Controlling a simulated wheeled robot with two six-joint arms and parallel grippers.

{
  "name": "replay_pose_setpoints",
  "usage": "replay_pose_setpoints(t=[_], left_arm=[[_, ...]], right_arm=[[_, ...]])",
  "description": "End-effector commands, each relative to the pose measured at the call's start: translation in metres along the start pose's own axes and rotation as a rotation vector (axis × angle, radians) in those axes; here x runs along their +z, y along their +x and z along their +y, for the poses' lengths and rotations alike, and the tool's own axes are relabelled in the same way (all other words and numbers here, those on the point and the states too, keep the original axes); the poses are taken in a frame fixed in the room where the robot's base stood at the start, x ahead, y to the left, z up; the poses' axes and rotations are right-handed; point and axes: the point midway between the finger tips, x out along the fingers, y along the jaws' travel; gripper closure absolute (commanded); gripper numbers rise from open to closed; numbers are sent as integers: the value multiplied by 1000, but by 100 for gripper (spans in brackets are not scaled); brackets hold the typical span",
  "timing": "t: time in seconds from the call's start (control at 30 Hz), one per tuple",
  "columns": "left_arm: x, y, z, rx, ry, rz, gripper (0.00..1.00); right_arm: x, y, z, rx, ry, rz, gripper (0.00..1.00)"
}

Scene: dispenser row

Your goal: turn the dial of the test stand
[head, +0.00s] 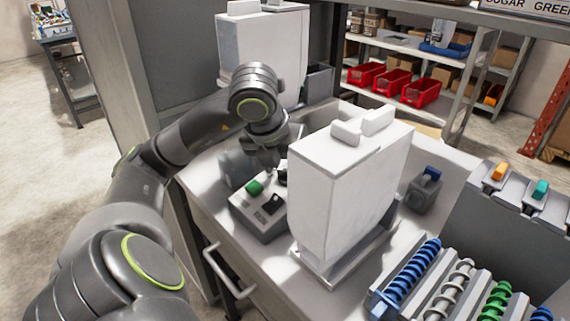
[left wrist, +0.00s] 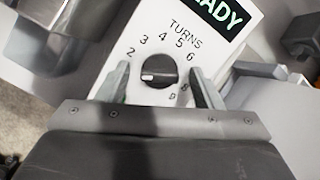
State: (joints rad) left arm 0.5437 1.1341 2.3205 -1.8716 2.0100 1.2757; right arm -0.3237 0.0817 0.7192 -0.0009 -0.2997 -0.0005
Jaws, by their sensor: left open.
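The test stand's white panel (left wrist: 226,52) fills the middle of the left wrist view, with a black dial (left wrist: 159,69), the word TURNS and a ring of numbers. The dial's white mark points left, just below the 2. Part of a dark display with green letters (left wrist: 222,14) shows above. My left gripper (head: 271,168) is open; in the wrist view its two fingers stand on either side of the dial, apart from it as far as I can tell. In the head view the dial is hidden or too small to make out. My right gripper is out of view.
A grey box (head: 262,227) with a green button (head: 254,187) stands beside the gripper. A tall white dispenser (head: 338,190) stands close on the right, another (head: 262,50) behind. Coiled racks (head: 410,275) and a small blue-topped device (head: 425,190) are farther right.

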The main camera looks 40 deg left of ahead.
Motion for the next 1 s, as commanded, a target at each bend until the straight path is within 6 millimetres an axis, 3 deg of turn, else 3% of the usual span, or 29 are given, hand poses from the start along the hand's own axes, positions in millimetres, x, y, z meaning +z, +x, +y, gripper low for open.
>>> replay_pose_setpoints(t=[0.07, 0.4, 0.77, 1.0], left_arm=[[0, 0, 0, 0, 0, 0, 40], [0, 0, 0, 0, 0, 0, 83], [-1, 2, 1, -9, 56, -1, 84], [-1, 4, 1, -37, 212, -2, 84]], right_arm=[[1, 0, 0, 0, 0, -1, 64], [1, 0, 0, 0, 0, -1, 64], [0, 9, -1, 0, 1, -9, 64], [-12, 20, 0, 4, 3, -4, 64]])
